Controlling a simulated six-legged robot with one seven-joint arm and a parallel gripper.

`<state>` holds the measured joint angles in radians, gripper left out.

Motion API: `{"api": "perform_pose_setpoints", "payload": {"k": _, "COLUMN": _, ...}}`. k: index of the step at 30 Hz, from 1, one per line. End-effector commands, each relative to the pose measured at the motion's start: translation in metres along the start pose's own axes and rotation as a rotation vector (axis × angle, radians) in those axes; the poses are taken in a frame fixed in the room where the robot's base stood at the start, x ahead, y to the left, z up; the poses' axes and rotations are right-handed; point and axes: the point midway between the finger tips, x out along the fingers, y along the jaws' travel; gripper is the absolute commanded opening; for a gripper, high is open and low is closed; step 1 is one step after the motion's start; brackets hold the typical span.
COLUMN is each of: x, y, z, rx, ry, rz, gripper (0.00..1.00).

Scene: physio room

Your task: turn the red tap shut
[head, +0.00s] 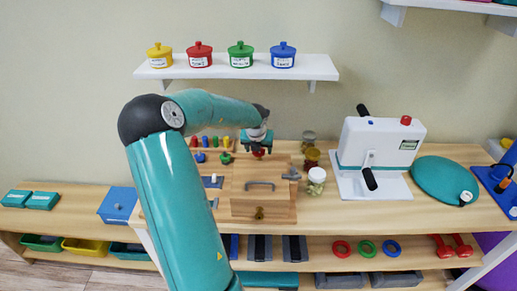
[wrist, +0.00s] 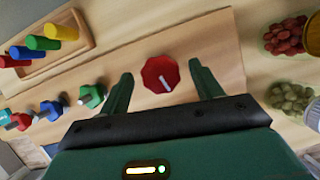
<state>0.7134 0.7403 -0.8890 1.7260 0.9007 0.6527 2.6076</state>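The red tap (wrist: 160,75) shows in the wrist view as a many-sided red knob with a pale line on its top, on a light wood board. My gripper (wrist: 160,85) is open, with one green finger on each side of the knob and a gap on both sides. In the head view my gripper (head: 257,146) is above the wooden board, and the red tap (head: 258,153) shows just under it, mostly hidden. Whether the fingertips are level with the knob, I cannot tell.
A green tap (wrist: 92,96) and other taps lie left of my gripper. A rack with coloured pegs (wrist: 45,42) is at upper left. Jars (wrist: 290,36) stand at right. In the head view, a white machine (head: 378,150) stands to the right and a shelf (head: 235,70) hangs above.

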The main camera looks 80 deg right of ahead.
Motion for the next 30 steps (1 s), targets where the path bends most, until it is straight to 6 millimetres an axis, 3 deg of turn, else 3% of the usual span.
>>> {"api": "perform_pose_setpoints", "payload": {"k": 7, "x": -0.002, "y": 0.0, "z": 0.0, "rx": 0.0, "ry": -0.001, "rz": 0.0, "gripper": 0.65}}
{"api": "perform_pose_setpoints", "payload": {"k": 11, "x": -0.014, "y": 0.001, "z": 0.001, "rx": -0.001, "ry": -0.002, "rz": 0.001, "gripper": 0.65}}
{"api": "perform_pose_setpoints", "payload": {"k": 24, "x": -0.106, "y": 0.002, "z": 0.0, "rx": -0.002, "ry": -0.002, "rz": 0.004, "gripper": 0.65}}
{"api": "perform_pose_setpoints", "payload": {"k": 30, "x": -0.133, "y": 0.001, "z": 0.0, "rx": -0.002, "ry": -0.001, "rz": 0.002, "gripper": 0.65}}
